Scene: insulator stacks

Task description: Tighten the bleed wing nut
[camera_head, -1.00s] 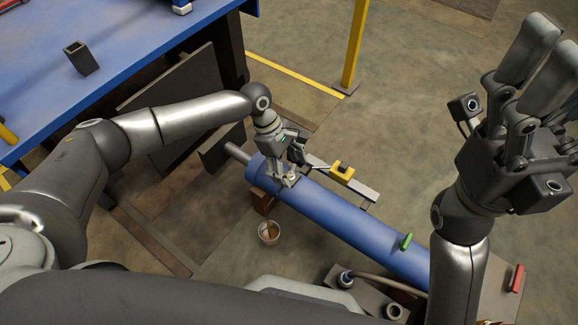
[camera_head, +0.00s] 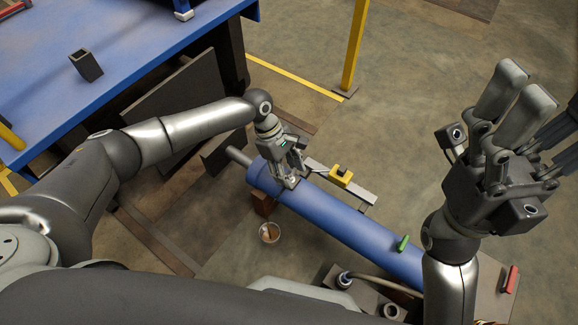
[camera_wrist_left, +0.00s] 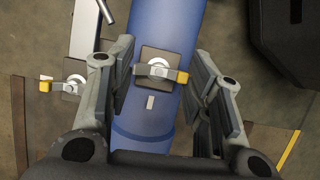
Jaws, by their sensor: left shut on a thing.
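The bleed wing nut (camera_wrist_left: 160,70) shows in the left wrist view as a small metal bar with a yellow end, on a dark square plate on top of the blue cylinder (camera_head: 345,222).
A metal bracket with a yellow block (camera_head: 341,175) lies beside the cylinder. A green handle (camera_head: 403,243) and a red handle (camera_head: 511,279) stand farther along. A cup (camera_head: 269,233) is on the floor. A blue table (camera_head: 130,50) fills the upper left.

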